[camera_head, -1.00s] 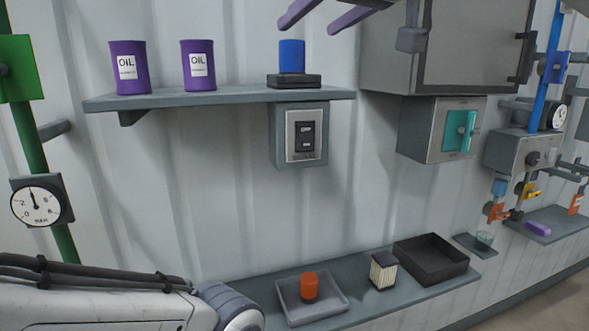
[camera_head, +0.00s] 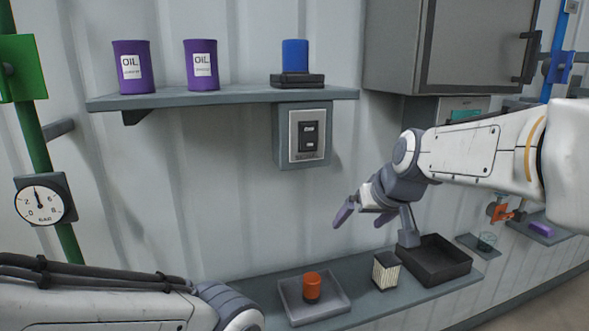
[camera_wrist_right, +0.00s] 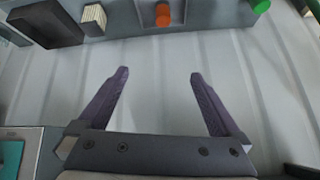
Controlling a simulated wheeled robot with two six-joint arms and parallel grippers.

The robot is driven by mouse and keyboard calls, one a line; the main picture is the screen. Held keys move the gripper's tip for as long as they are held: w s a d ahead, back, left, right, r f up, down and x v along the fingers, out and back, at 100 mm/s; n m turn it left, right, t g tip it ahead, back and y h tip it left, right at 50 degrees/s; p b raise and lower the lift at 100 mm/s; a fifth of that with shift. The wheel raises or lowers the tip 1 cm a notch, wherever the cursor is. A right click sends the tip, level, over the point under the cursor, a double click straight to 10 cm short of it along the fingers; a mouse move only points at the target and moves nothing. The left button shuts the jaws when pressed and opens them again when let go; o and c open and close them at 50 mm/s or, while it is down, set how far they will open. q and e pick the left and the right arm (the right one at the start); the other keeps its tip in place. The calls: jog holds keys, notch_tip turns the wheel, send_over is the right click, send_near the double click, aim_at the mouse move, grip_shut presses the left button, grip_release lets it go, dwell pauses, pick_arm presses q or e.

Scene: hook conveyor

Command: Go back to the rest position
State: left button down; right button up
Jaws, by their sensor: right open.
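My right gripper (camera_head: 362,214) hangs in front of the wall, above the lower shelf. It is open and empty, and its two fingers stand apart in the right wrist view (camera_wrist_right: 158,90). It touches nothing that I can see. My left arm shows at the bottom left of the head view, but its gripper is out of the picture.
The lower shelf (camera_head: 345,270) holds a grey tray (camera_head: 335,303) with an orange cylinder (camera_head: 312,286), a striped block (camera_head: 386,270) and a black tray (camera_head: 462,262). The upper shelf (camera_head: 230,97) carries two purple oil cans (camera_head: 131,67) and a blue cylinder (camera_head: 295,56). A grey cabinet (camera_head: 445,45) juts out above.

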jog(key=s+d+f+m+g+h, duration=0.1)
jog(key=s+d+f+g, duration=0.15)
jog(key=s+f, duration=0.7)
jog(key=s+d+f+g+h, duration=0.1)
jog(key=s+d+f+g, duration=0.15)
jog(key=s+f, duration=0.65)
jog(key=s+a+f+n+g+b, duration=0.1)
jog(key=s+a+f+n+b, duration=0.2)
jog(key=s+a+b, duration=0.2)
jog(key=s+a+f+n+g+y+b, duration=0.1)
jog(key=s+a+f+n+b, duration=0.2)
jog(key=a, duration=0.5)
jog(key=s+n+b, duration=0.1)
jog(key=s+b, duration=0.1)
jog(key=s, duration=0.1)
jog(key=shift+s+a+f, duration=0.15)
jog(key=shift+a+f, duration=0.1)
jog(key=shift+f, duration=0.1)
